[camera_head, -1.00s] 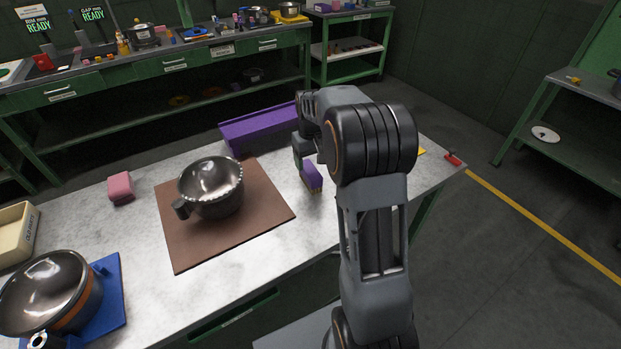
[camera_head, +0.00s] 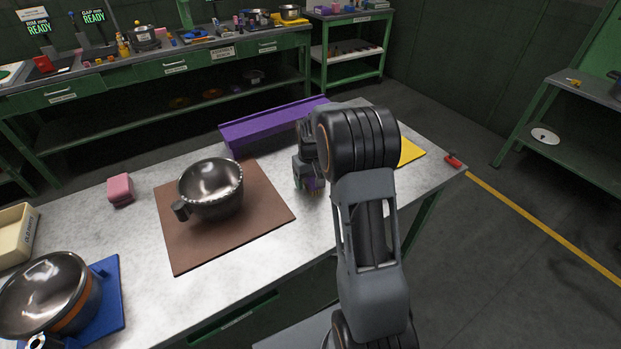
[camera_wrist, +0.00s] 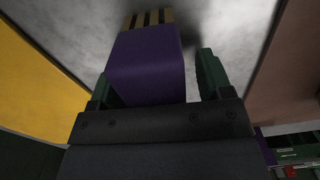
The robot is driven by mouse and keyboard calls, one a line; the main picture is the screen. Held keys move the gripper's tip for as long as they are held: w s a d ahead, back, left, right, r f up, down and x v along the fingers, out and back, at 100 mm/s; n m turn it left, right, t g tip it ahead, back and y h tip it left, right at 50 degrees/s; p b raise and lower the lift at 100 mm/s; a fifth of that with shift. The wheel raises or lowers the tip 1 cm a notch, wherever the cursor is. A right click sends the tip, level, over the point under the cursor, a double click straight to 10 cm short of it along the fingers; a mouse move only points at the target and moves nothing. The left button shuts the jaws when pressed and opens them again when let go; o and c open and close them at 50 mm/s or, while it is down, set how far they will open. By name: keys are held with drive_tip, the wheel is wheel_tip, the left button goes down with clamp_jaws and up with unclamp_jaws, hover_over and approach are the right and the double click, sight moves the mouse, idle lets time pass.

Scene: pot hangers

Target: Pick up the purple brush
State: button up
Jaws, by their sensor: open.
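The purple brush (camera_head: 318,184) is on the grey table just right of the brown mat, mostly hidden by my gripper in the head view. In the wrist view the brush (camera_wrist: 145,68) shows as a purple block with tan bristles at its far end. My gripper (camera_head: 309,179) is low over the table at the brush. Its two green fingers (camera_wrist: 155,72) are open, one on each side of the purple block. A clear gap shows between the block and the right finger; the left finger is close beside it, and I cannot tell whether it touches.
A metal pot (camera_head: 212,187) sits on the brown mat (camera_head: 180,254). A purple trough (camera_head: 270,128) lies behind. A yellow mat (camera_head: 410,152) is to the right. A pink sponge (camera_head: 120,188) and another pot (camera_head: 45,292) on a blue mat (camera_head: 110,318) are left.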

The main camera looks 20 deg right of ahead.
drive_tip(key=shift+c, duration=0.3)
drive_tip(key=c, duration=1)
drive_tip(key=shift+r, duration=0.15)
drive_tip(key=shift+r, duration=0.6)
drive_tip(key=s+a+r, duration=0.1)
drive_tip(key=s+r, duration=0.3)
drive_tip(key=s+a+r, duration=0.2)
drive_tip(key=s+r, duration=0.1)
drive_tip(key=s, duration=0.1)
drive_tip(key=s+a+r, duration=0.2)
drive_tip(key=s+r, duration=0.2)
drive_tip(key=s, duration=0.1)
drive_tip(key=shift+a+r, duration=0.25)
drive_tip(key=shift+r, duration=0.05)
